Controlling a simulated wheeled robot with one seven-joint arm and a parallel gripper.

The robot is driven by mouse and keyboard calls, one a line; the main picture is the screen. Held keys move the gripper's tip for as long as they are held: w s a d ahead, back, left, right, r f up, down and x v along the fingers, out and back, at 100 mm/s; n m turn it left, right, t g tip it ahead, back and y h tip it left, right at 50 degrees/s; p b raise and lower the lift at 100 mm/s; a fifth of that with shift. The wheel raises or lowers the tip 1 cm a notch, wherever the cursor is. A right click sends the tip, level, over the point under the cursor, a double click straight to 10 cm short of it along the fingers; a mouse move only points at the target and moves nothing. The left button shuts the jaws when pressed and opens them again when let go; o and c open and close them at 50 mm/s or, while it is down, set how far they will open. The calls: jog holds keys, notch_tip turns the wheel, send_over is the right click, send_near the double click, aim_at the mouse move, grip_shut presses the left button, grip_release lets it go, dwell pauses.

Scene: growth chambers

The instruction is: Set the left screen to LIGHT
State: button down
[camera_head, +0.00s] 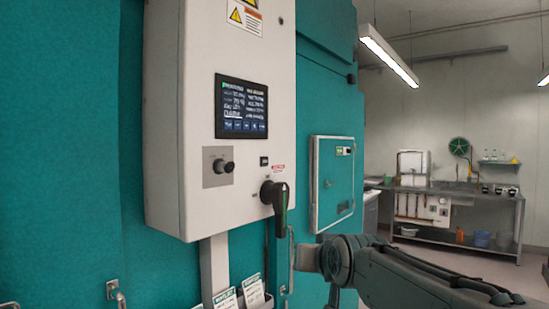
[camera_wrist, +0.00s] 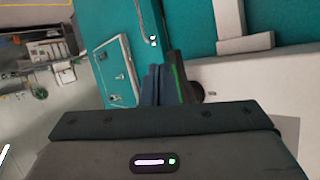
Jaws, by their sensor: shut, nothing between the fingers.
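One lit screen (camera_head: 242,107) shows in the head view, on the front of a white control box. It has small lines of white, yellow and green text, one underlined line, and a row of blue buttons along the bottom. The text is too small to read surely, and no second screen shows. In the wrist view my gripper (camera_wrist: 165,70) is shut and empty. The screen is outside the wrist view.
A knob on a grey plate (camera_head: 218,166) sits below the screen. A framed hatch (camera_head: 333,182) is on the teal wall to the right. Paper leaflets (camera_head: 252,291) stand below the box. A steel bench (camera_head: 456,195) is far back right, with open floor before it.

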jog(key=s+d+f+g+h, duration=0.1)
jog(key=s+d+f+g, duration=0.1)
jog(key=s+f, duration=0.6)
jog(key=s+d+f+g, duration=0.2)
jog(key=s+f+g, duration=0.3)
jog(key=s+f, duration=0.3)
jog(key=s+d+f+g+h, duration=0.1)
jog(key=s+d+f+g, duration=0.2)
jog(key=s+f, duration=0.6)
jog(key=shift+s+h, duration=0.3)
jog(key=shift+s, duration=0.15)
jog(key=shift+a+f, duration=0.1)
jog(key=shift+a, duration=0.05)
